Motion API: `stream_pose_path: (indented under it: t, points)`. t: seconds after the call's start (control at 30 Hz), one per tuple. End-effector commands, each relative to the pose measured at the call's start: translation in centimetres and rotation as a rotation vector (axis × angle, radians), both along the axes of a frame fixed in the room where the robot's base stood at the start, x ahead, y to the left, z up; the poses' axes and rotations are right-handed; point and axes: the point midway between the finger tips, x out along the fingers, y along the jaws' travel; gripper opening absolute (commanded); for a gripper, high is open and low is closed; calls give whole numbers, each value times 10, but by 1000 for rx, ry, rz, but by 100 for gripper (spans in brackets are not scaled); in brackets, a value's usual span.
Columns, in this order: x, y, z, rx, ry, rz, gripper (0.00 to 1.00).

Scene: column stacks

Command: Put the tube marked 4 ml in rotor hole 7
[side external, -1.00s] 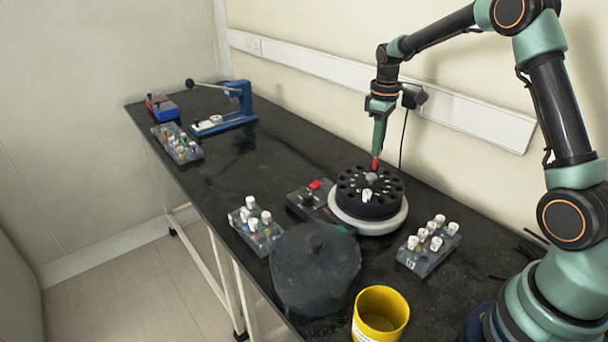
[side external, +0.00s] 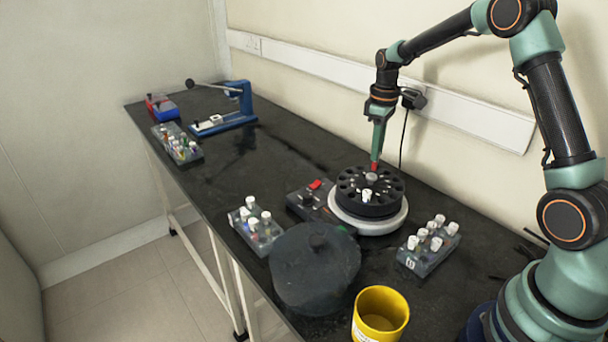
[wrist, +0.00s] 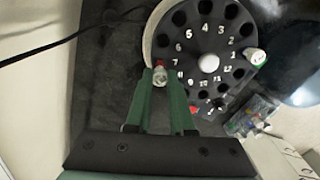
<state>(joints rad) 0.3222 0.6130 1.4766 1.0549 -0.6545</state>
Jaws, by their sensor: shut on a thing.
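My gripper (wrist: 161,78) is shut on a small tube (wrist: 161,80) with a pale grey-white end and some red beside it. Its 4 ml marking cannot be read. The black rotor (side external: 350,203) has white numbers and a ring of holes. In the wrist view the tube is at the rotor's outer ring, beside the number 7, over hole 7, which it hides. I cannot tell whether its lower end is inside the hole. In the side view my gripper (side external: 375,166) points down at the rotor's far side.
Racks of white-capped tubes stand left (side external: 257,237) and right (side external: 428,256) of the centrifuge. A dark lid (side external: 313,280) and yellow container (side external: 381,320) are in front. A rack (side external: 178,152) and blue press (side external: 225,122) stand far left. The middle-left bench is clear.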

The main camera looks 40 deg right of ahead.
Motion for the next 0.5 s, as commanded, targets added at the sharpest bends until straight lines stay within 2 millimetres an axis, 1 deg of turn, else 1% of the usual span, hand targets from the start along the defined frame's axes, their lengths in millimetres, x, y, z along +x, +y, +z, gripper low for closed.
stream_pose_path:
  t: [0.5]
  points:
    - [0, 0, -15, 1, 1, 0, 0]
